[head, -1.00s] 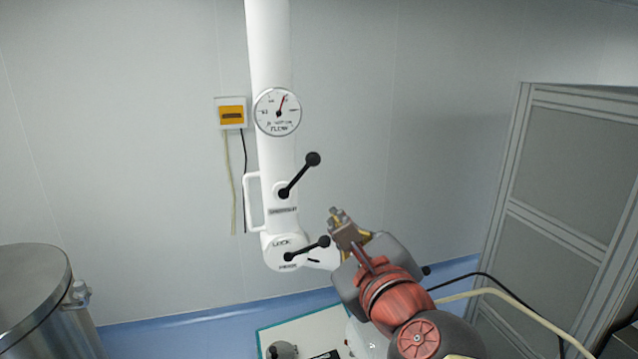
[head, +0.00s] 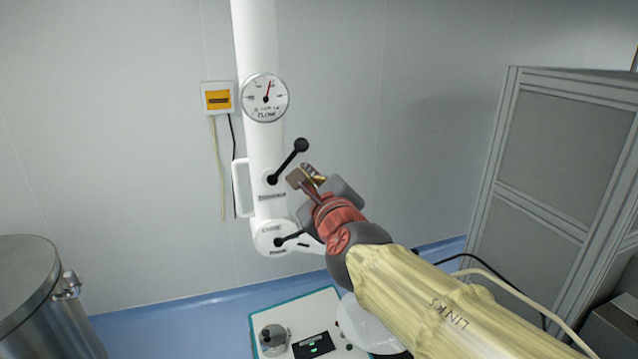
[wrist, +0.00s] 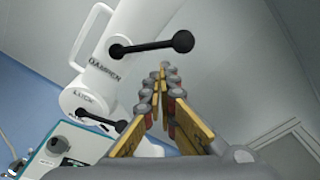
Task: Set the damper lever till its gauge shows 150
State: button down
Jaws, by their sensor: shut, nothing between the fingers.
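The damper lever (head: 288,161) is a black arm with a round knob, on the white duct below the gauge. It points up and to the right. In the wrist view the damper lever (wrist: 150,46) lies beyond the fingertips, near the DAMPER label. The flow gauge (head: 265,98) has a red needle tilted slightly right of straight up; its numbers are too small to read. My gripper (head: 303,174) is shut and empty, just below and right of the lever's knob, apparently apart from it. The fingers also show closed together in the wrist view (wrist: 165,72).
A white handle (head: 241,188) is on the duct's left. A steel drum (head: 35,290) stands left, a grey cabinet (head: 560,180) right. A control panel (head: 290,310) lies below.

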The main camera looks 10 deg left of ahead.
aim_at(289, 162)
jog(key=shift+w+a+r+p, duration=0.35)
jog(key=shift+a+r, duration=0.05)
jog(key=shift+a, duration=0.25)
jog(key=shift+a+r, duration=0.3)
jog(key=shift+a, duration=0.1)
jog(key=shift+w, duration=0.1)
